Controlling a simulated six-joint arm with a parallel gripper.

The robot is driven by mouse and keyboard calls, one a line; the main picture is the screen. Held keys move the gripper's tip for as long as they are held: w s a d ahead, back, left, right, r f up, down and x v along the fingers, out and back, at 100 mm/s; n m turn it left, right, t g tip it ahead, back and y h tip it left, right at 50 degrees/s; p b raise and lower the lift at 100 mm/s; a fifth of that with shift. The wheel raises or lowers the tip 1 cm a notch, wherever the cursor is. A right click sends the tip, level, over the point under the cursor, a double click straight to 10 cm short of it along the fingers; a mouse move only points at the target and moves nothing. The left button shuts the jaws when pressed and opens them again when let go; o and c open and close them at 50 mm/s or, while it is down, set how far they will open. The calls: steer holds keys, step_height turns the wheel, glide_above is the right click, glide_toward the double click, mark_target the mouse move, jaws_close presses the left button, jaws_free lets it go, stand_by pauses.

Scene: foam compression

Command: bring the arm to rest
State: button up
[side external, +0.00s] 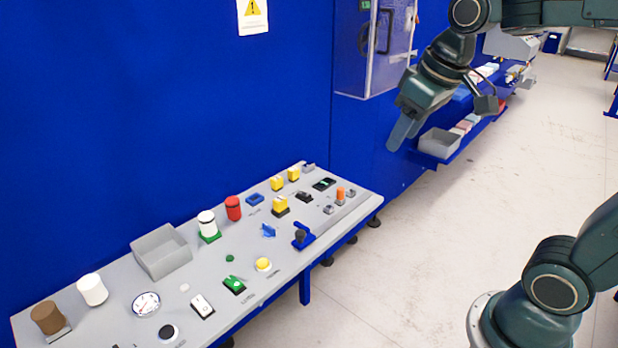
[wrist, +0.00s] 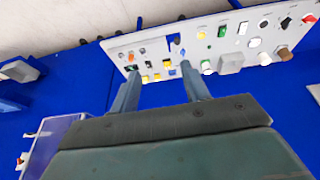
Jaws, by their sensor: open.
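My gripper (side external: 403,130) hangs in the air at the upper right of the side view, off the far right end of the control panel. It points down and to the left and touches nothing that I can see. In the wrist view its two fingers (wrist: 160,92) stand well apart with nothing between them. The grey control panel (side external: 240,262) runs from the lower left to the middle of the side view. It also shows along the top of the wrist view (wrist: 150,50).
The panel carries a grey open bin (side external: 162,252), a red cylinder (side external: 233,208), a white cylinder (side external: 92,290) and several switches. A blue wall with a cabinet (side external: 372,45) stands behind. A low shelf with a grey box (side external: 438,143) lies near my gripper.

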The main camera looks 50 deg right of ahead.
steer(key=s+a+f, duration=0.1)
steer(key=s, duration=0.4)
steer(key=s+a+f+t, duration=0.1)
steer(key=s+f, duration=0.1)
steer(key=s, duration=0.3)
steer(key=shift+s+a+f, duration=0.2)
steer(key=shift+a+f, duration=0.05)
steer(key=shift+a, duration=0.1)
